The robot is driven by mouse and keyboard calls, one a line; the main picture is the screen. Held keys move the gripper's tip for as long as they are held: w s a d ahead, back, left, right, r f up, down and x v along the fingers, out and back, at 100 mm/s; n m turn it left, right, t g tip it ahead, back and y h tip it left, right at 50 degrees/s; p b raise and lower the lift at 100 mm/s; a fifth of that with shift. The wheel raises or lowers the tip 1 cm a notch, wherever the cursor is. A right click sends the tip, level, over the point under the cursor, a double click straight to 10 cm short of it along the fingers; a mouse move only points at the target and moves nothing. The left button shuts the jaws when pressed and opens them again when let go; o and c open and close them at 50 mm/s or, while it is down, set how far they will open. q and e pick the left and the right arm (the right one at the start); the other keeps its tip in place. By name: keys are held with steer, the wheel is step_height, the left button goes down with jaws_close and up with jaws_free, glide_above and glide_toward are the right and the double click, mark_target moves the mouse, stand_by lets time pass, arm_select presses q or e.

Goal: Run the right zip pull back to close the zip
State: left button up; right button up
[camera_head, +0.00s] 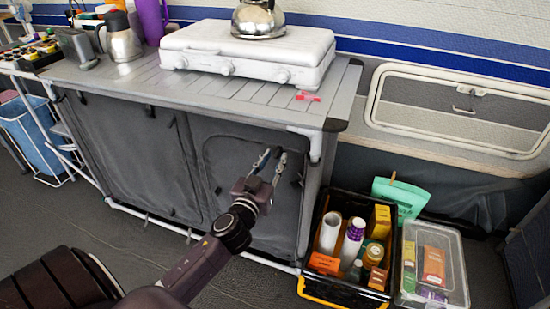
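The grey fabric cupboard (130,150) stands under the slatted counter. Its right-hand front panel (228,165) has a curved zip line along its top and left side. A small dark tab (218,190) shows on this panel's left side; I cannot tell if it is a zip pull. The right zip pull cannot be made out clearly. My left gripper (275,153) is in front of this panel, towards its upper right. Its fingers are apart, with no held thing visible between them. It hides part of the panel. My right gripper is not in view.
A white stove (245,62) with a kettle (258,20) stands on the counter (130,82). A black crate (320,283) of bottles and a clear box (455,270) stand on the floor at right. A blue bin (35,135) is at left.

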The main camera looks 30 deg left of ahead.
arm_select(q)
steer(key=shift+w+a, duration=0.1)
steer(key=shift+w, duration=0.45)
jaws_close()
